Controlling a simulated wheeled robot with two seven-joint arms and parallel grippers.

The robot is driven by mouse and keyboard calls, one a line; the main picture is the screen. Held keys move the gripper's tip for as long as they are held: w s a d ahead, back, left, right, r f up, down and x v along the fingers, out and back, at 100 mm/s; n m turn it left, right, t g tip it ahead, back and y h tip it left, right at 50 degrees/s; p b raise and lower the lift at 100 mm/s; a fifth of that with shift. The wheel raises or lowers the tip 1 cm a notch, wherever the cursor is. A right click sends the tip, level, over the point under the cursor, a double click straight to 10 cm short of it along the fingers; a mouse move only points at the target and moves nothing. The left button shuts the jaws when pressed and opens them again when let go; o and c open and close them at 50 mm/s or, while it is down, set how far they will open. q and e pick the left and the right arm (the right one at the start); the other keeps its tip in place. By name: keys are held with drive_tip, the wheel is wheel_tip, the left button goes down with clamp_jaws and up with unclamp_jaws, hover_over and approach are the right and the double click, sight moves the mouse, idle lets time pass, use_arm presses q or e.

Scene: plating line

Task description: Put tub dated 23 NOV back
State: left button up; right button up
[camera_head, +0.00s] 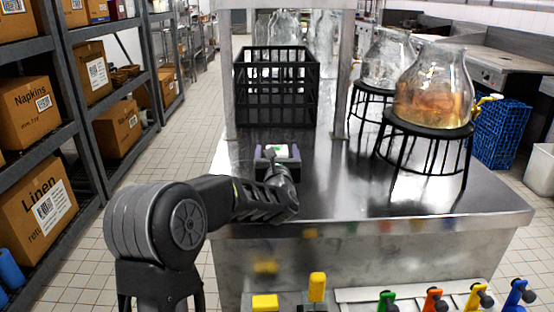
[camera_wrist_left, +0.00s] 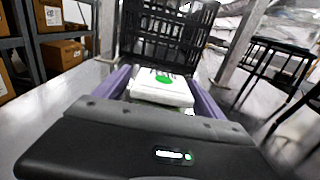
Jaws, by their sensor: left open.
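A small white tub (camera_head: 283,150) with a green mark on its lid sits on the steel counter in front of the black crate. It also shows in the left wrist view, where the white tub (camera_wrist_left: 162,90) lies between two purple fingers. The print on it is too small to read as a date. My left gripper (camera_head: 278,154) is open, with a finger on either side of the tub. Whether the fingers touch it I cannot tell. The wrist housing hides the tub's near lower part. My right gripper is not in view.
The black slatted crate (camera_head: 275,88) stands just behind the tub, between steel posts. Glass jars (camera_head: 436,85) on black stands (camera_head: 428,128) are to the right. Shelves with cardboard boxes (camera_head: 36,205) line the left. The counter's front right is clear. Coloured handles (camera_head: 433,299) line the bottom edge.

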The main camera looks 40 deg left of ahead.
use_arm(q)
drive_tip(key=shift+w+a, duration=0.25)
drive_tip(key=shift+w, duration=0.05)
idle(0.4)
clamp_jaws()
wheel_tip(320, 180, up, 10)
drive_tip(key=shift+r+p, duration=0.1)
drive_tip(key=shift+p, duration=0.35)
idle(0.8)
idle(0.4)
